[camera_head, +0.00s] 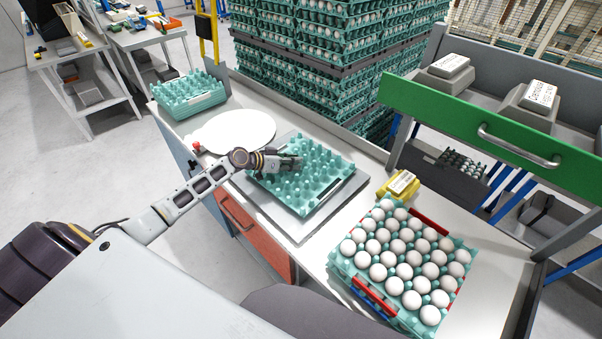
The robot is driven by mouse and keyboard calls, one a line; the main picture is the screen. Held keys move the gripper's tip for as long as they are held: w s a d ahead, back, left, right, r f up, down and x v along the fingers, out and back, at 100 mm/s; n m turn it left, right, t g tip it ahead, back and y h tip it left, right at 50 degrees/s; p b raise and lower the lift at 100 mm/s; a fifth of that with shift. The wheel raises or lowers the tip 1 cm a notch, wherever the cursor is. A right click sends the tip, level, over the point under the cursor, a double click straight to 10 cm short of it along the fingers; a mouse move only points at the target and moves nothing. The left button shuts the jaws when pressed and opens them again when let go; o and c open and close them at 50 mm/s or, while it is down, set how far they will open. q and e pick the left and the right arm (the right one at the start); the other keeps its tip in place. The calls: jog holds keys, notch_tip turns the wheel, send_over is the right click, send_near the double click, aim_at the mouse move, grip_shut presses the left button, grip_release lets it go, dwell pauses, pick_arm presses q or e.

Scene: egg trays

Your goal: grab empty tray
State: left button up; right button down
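An empty teal egg tray (318,190) lies on a grey plate (298,230) in the middle of the table. My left gripper (292,162) is at the tray's left side, low over its rim and pegs. The fingers are small and dark, and I cannot tell whether they touch the tray or are open or shut. A stack of empty teal trays (188,95) stands at the table's far left end. My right gripper is not in view.
A teal tray filled with white eggs (335,262) stands at the right front, with red strips at its sides. A yellow box (398,185) is behind it. A white round disc (235,132) lies left of the grey plate. A green drawer front (460,122) stands at the right.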

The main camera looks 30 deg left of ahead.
pick_arm(q)
jog(key=shift+c, duration=0.3)
grip_shut()
notch_tip(320, 180, up, 10)
jog(key=shift+b, duration=0.4)
dwell(0.8)
